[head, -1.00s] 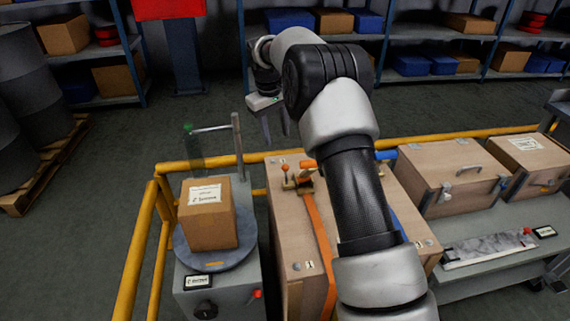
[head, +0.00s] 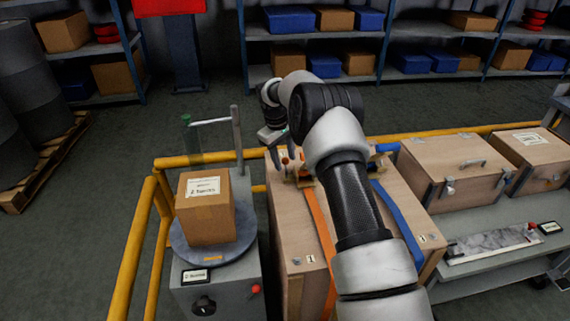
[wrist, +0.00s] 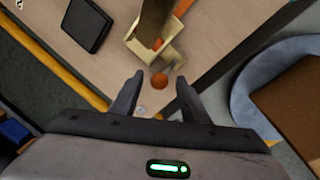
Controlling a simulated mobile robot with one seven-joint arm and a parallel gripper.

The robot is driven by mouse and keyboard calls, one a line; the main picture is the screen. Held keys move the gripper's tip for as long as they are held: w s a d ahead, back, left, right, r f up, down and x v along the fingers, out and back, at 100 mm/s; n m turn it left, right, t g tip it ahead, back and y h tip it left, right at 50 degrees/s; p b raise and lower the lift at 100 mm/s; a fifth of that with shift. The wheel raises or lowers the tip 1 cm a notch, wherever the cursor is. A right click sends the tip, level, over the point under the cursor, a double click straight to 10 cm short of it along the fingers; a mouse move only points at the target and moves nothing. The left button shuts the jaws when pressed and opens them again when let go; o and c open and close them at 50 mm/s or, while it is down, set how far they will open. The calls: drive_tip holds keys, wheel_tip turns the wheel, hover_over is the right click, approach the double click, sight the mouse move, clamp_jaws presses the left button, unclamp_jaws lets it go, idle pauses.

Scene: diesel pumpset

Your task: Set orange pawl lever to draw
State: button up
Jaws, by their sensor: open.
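The ratchet buckle (head: 303,180), brass-coloured, sits on top of the large wooden crate (head: 290,225) at the head of an orange strap (head: 318,230). An orange ball knob (wrist: 159,80) stands by the buckle (wrist: 178,57) in the wrist view, and another orange part shows inside the buckle. My gripper (head: 279,147) is above the crate's far edge, partly overlapping the buckle in the head view. In the wrist view my gripper (wrist: 158,86) is open, with the knob between its fingertips in the picture. I cannot tell whether they touch it. The lever's marked positions are not readable.
A cardboard box (head: 206,222) stands on a grey turntable (head: 184,250) left of the crate, with an upright post frame (head: 237,140) behind. A yellow rail (head: 178,162) runs around. A blue strap (head: 398,222) crosses the crate. Smaller wooden cases (head: 450,180) stand right.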

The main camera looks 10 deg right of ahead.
drive_tip(key=shift+w+d+f, duration=0.1)
drive_tip(key=shift+f, duration=0.75)
drive_tip(key=shift+c, duration=0.5)
clamp_jaws()
drive_tip(key=shift+w, duration=0.1)
